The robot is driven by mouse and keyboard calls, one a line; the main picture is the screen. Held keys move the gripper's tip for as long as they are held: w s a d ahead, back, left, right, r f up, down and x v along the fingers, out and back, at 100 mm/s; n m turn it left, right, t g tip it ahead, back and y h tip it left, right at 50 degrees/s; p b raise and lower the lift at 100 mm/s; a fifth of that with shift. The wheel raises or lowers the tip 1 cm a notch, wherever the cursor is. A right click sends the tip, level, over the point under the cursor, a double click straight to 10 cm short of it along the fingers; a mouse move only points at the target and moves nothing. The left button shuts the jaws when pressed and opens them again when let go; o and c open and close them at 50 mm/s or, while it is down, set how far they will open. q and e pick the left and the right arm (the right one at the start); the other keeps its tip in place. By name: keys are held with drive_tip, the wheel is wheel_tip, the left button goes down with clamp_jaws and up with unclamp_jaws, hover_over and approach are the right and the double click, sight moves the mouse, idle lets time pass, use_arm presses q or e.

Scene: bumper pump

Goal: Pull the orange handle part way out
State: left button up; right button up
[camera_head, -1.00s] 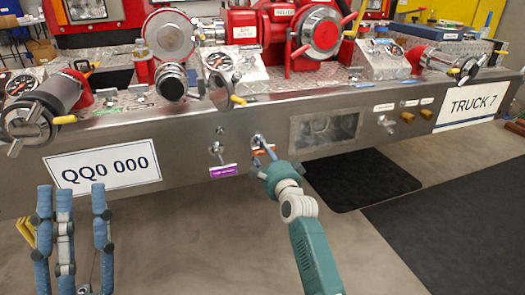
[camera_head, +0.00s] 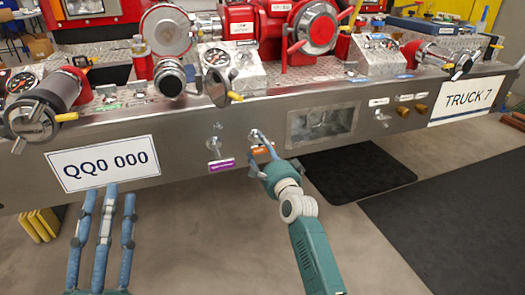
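The orange handle (camera_head: 259,151) is on the front panel of the steel bumper, right of a purple-labelled handle (camera_head: 221,165). My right gripper (camera_head: 263,152) is at the orange handle, with its fingers around or against it. The fingers hide part of the handle, and I cannot tell whether they are closed on it. My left gripper (camera_head: 103,200) is at the lower left, below the QQ0 000 plate, with its blue fingers spread and pointing up. It is open and holds nothing.
The steel bumper (camera_head: 390,125) spans the view and carries gauges, valves and red pump parts. A recessed window (camera_head: 322,125) is right of the orange handle. A black mat (camera_head: 358,175) lies on the floor below. Yellow blocks (camera_head: 40,225) stand at the lower left.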

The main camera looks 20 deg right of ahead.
drive_tip(key=s, duration=1.2)
drive_tip(key=shift+d, duration=0.2)
